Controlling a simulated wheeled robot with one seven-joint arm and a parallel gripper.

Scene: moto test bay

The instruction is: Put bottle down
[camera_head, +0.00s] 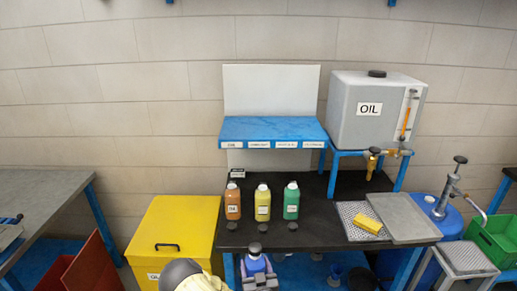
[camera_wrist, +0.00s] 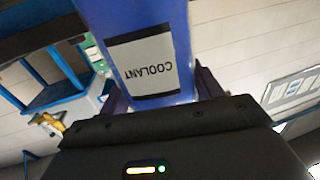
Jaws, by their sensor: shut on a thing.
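The blue coolant bottle (camera_wrist: 132,14) fills the upper middle of the wrist view. Its white label reads COOLANT and appears upside down there. My gripper (camera_wrist: 162,92) is shut on it, with a dark finger on each side. In the head view the blue bottle (camera_head: 256,265) with its black cap shows at the bottom middle, in front of the dark bench (camera_head: 325,236). My gripper (camera_head: 259,282) is around it there. The bottle's base and lower part are hidden in the head view.
Orange (camera_head: 232,203), yellow (camera_head: 262,204) and green (camera_head: 291,202) bottles stand in a row on the bench. Behind them is an empty blue shelf (camera_head: 272,128) with labels along its front. An oil tank (camera_head: 372,110), a grated tray (camera_head: 352,213) and a yellow sponge (camera_head: 368,224) are right.

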